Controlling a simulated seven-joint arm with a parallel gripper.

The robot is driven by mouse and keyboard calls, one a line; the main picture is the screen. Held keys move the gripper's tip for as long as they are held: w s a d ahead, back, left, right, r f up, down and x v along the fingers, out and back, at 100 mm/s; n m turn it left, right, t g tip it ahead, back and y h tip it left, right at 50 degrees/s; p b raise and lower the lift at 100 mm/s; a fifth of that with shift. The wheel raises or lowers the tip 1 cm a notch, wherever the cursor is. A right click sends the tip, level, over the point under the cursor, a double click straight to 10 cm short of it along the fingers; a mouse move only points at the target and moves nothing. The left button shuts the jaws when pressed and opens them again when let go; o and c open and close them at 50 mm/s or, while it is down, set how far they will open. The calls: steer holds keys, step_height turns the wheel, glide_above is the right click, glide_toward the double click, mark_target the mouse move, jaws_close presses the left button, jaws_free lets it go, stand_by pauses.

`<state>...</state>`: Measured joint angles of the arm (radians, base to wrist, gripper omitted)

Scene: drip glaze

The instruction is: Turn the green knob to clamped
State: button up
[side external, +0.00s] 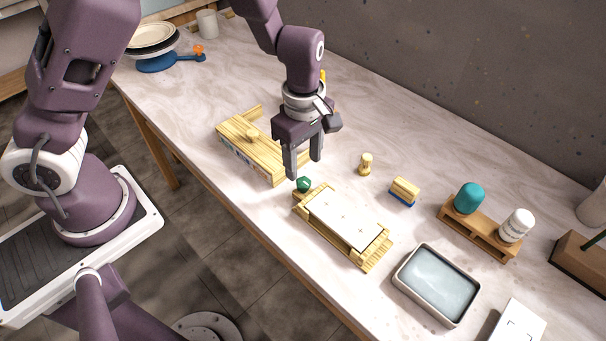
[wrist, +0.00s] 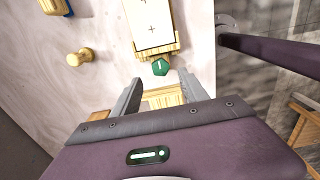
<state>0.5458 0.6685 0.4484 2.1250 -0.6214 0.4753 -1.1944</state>
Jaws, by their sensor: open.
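The green knob (side external: 304,184) sits at the upper left end of a wooden clamp frame (side external: 373,262) that holds a white plate (side external: 345,222) marked with small crosses. In the wrist view the green knob (wrist: 160,66) has a short white mark on it and lies just beyond the fingertips, between their lines. My gripper (side external: 304,168) is open and empty, pointing down above and close to the knob, with no clear contact. It also shows in the wrist view (wrist: 160,83), with the two fingers apart. Any labels for the knob's positions are too small to read.
A wooden box (side external: 262,147) stands left of the clamp frame. A small wooden peg (side external: 366,163) and a blue-edged block (side external: 404,191) lie behind it. A water tray (side external: 436,285) and a rack (side external: 479,229) with teal and white pieces stand to the right.

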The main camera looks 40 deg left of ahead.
mark_target(303, 181)
step_height(303, 181, down, 5)
steer(key=shift+f, duration=0.2)
steer(key=shift+c, duration=0.2)
jaws_close()
